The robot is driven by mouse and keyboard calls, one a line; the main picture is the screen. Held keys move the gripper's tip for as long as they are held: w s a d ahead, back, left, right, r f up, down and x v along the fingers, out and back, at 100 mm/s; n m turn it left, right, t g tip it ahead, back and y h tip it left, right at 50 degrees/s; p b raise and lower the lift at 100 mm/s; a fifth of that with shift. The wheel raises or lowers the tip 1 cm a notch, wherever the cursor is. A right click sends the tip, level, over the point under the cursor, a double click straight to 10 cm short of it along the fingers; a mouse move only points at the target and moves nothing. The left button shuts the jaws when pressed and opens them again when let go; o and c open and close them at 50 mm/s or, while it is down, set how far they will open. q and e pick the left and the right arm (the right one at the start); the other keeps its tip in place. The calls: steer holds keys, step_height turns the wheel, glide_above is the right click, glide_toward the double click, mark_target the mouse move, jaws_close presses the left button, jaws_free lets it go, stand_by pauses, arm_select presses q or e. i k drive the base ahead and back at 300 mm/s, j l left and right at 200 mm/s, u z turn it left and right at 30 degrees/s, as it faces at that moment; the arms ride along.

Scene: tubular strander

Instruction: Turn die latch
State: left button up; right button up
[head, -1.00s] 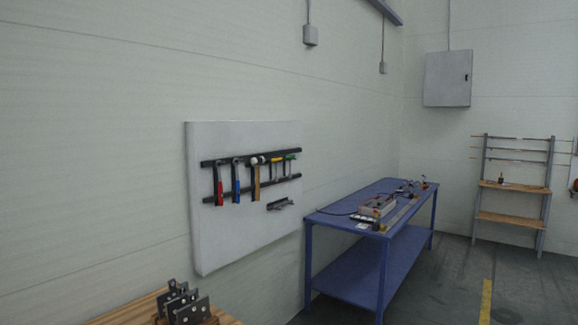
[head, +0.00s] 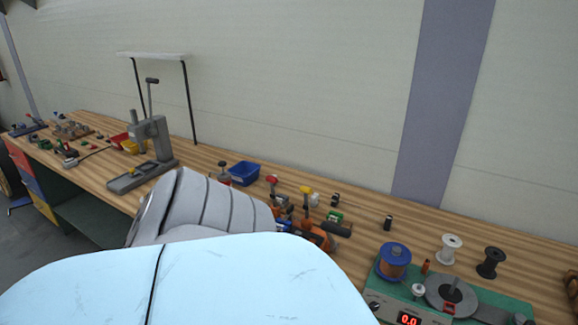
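I cannot make out a die latch in the head view. Neither of my grippers shows in it. A large pale blue rounded shape and a grey ribbed part fill the lower left and middle foreground and hide part of the bench behind them.
A long wooden workbench (head: 350,210) runs along the wall. On it stand a grey lever press (head: 150,150), a blue bin (head: 244,173), several small tools, a green winding unit (head: 400,300) with a red display, a blue-topped spool (head: 394,262), a white spool (head: 451,248) and a black spool (head: 490,262).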

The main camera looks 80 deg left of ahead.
mark_target(289, 211)
steer(key=u, duration=2.45)
steer(key=i+j, duration=0.2)
steer(key=j, duration=0.15)
steer(key=i+j+z, duration=0.1)
steer(key=j, duration=0.25)
steer(key=i+j+z, duration=0.1)
steer(key=i+j, duration=0.35)
steer(key=j, duration=0.3)
